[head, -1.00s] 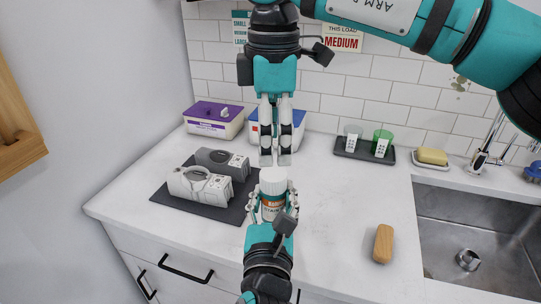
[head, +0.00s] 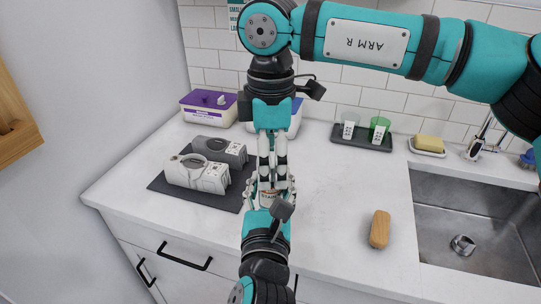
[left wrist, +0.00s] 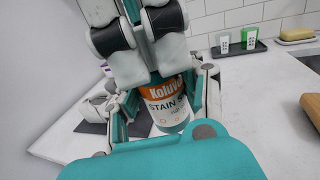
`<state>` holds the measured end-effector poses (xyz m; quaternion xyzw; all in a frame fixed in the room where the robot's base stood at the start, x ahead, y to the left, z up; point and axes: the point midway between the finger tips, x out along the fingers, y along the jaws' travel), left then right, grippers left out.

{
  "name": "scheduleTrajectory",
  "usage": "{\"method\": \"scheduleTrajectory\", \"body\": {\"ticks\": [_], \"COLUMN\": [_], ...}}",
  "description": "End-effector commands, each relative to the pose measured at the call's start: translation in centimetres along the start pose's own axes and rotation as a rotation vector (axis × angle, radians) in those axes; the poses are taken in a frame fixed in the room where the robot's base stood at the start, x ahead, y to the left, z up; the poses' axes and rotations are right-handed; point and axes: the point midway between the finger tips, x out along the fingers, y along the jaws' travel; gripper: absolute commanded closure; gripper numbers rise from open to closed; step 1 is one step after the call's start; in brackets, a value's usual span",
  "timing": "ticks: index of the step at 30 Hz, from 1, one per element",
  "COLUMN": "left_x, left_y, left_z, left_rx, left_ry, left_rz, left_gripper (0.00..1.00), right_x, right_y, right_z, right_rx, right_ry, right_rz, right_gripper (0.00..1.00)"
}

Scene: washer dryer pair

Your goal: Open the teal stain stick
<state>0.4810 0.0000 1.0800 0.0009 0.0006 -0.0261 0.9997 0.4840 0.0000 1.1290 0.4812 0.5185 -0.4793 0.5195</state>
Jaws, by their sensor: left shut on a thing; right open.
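Two grey-white appliances (head: 197,173) lie on a dark mat (head: 215,202) at left. Behind are a purple-lidded box (head: 209,107) and a blue-lidded box (head: 293,117). A dark tray (head: 362,140) with two cups, a yellow sponge (head: 429,143), a wooden block (head: 380,229) and the sink (head: 465,205) are right.

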Motion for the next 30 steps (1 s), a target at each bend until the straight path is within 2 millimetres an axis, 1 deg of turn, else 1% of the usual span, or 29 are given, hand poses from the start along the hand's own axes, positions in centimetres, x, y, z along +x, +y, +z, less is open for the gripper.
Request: {"method": "scheduleTrajectory", "body": {"ticks": [1, 2, 12, 14, 17, 20, 23, 30], "left_x": [-0.01, -0.01, -0.01, -0.01, -0.01, -0.01, -0.01, -0.02], "left_y": [0.00, 0.00, 0.00, 0.00, -0.01, -0.01, -0.02, -0.03], "left_z": [0.05, 0.05, 0.05, 0.04, 0.04, 0.04, 0.04, 0.05], "left_rx": [0.000, 0.000, 0.000, 0.000, 0.000, 0.000, 0.000, 0.000], "left_ry": [-0.001, -0.001, -0.001, -0.001, -0.001, -0.001, -0.001, -0.001], "left_rz": [0.000, 0.000, 0.000, 0.000, 0.000, 0.000, -0.001, -0.001], "left_gripper": [1.00, 1.00, 1.00, 1.00, 1.00, 1.00, 1.00, 1.00], "right_x": [-0.01, -0.01, -0.03, -0.03, -0.02, 0.04, 0.02, -0.04], "right_y": [0.01, 0.01, 0.02, 0.02, 0.02, 0.03, 0.02, 0.03], "right_z": [0.00, 0.00, -0.01, -0.01, -0.01, -0.02, -0.02, -0.02], "right_rx": [0.000, 0.000, 0.000, 0.000, -0.024, -0.138, -0.345, -0.911], "right_ry": [0.000, 0.000, 0.000, 0.000, 0.000, 0.001, 0.002, 0.003], "right_rz": [0.000, 0.000, 0.000, 0.000, 0.000, 0.000, -0.001, 0.000], "right_gripper": [0.42, 0.46, 0.91, 0.97, 0.97, 0.98, 0.98, 0.98]}}
